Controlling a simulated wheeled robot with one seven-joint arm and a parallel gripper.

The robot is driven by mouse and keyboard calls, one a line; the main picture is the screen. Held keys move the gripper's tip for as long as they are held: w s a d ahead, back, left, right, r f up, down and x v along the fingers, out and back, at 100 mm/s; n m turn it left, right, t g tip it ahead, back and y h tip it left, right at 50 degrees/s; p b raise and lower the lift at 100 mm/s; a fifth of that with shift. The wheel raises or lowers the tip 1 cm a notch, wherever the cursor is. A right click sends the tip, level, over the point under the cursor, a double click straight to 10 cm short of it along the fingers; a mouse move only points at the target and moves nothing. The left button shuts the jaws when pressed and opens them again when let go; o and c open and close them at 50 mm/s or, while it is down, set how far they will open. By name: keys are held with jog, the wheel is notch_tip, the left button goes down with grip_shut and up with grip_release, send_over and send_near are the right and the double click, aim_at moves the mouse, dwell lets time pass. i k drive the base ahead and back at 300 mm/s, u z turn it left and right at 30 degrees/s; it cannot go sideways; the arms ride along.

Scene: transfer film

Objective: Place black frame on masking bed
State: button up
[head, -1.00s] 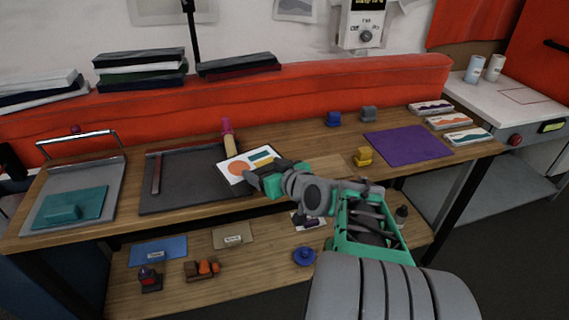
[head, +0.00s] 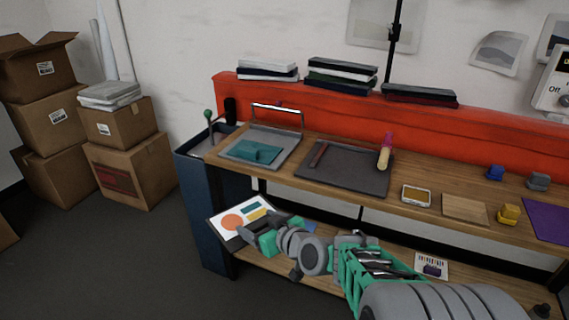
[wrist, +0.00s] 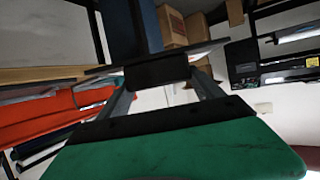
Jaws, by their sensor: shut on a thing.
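My gripper (head: 270,228) is shut on a black frame, whose dark edge (head: 222,235) shows around a white sheet with an orange circle and teal and yellow bars. It is held tilted in front of the bench's left end, apart from the bench top. In the wrist view, a dark flat piece (wrist: 157,72) lies across the fingers, seen edge-on. I cannot tell which is the masking bed.
A pink-and-tan tool (head: 384,152) is at the dark bed's right edge. Cardboard boxes (head: 130,165) stand left; the floor between is clear.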

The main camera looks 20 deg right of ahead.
aim_at(347, 160)
jog(key=u, duration=1.65)
jog(key=i, duration=1.1)
jog(key=z, duration=2.55)
jog(key=i, duration=1)
jog(key=z, duration=0.05)
